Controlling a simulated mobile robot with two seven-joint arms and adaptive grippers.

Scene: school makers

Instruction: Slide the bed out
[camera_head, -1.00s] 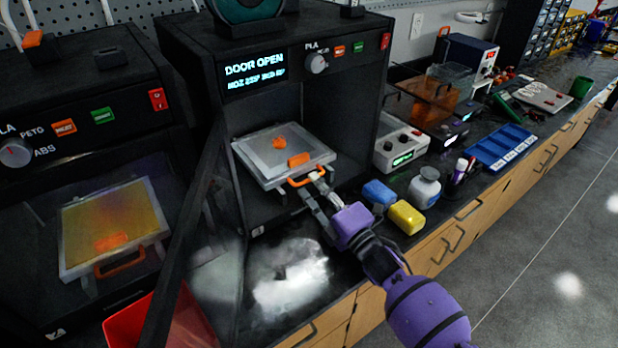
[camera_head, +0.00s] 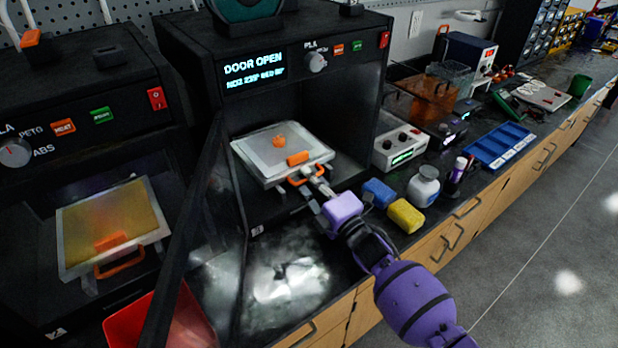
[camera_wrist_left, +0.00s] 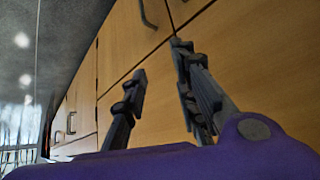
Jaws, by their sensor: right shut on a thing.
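The grey bed (camera_head: 283,146) lies in the open chamber of the right printer (camera_head: 290,75), with a small orange print (camera_head: 279,141) on it and an orange handle (camera_head: 306,177) at its front edge. The printer display reads DOOR OPEN. My right gripper (camera_head: 313,178) is at the handle and shut on it; its fingertips are small in the picture. My left gripper is outside the head view. In the left wrist view its two fingers (camera_wrist_left: 157,85) are apart with nothing between them, in front of wooden cabinet fronts (camera_wrist_left: 140,50).
The open glass door (camera_head: 185,220) stands left of the chamber. A second printer (camera_head: 85,150) is at the left, a red bin (camera_head: 160,320) below it. Blue sponge (camera_head: 379,192), yellow sponge (camera_head: 405,216) and white jar (camera_head: 423,187) stand close to the right of my right arm.

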